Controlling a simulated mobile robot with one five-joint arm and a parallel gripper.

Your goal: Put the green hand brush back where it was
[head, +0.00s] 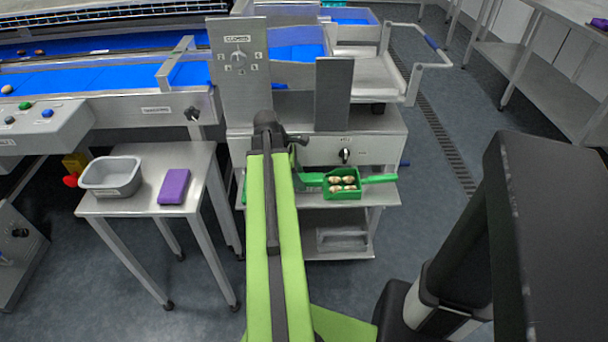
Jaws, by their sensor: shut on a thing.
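My arm reaches forward over the lower shelf of the steel machine. My gripper (293,143) is at its far end, small and partly hidden behind the wrist. It is shut on a green thing, which appears to be the green hand brush (311,179). Only part of the brush shows, just below and right of the gripper, beside the left side of a green scoop (343,194). I cannot tell whether the brush touches the scoop or the shelf. The scoop holds several pale brown dates, and its handle points right.
The steel shelf (385,198) has bare room right of the scoop. A control panel (240,65) and an upright plate (333,95) stand behind. A side table at left holds a grey tub (98,188) and a purple block (174,186).

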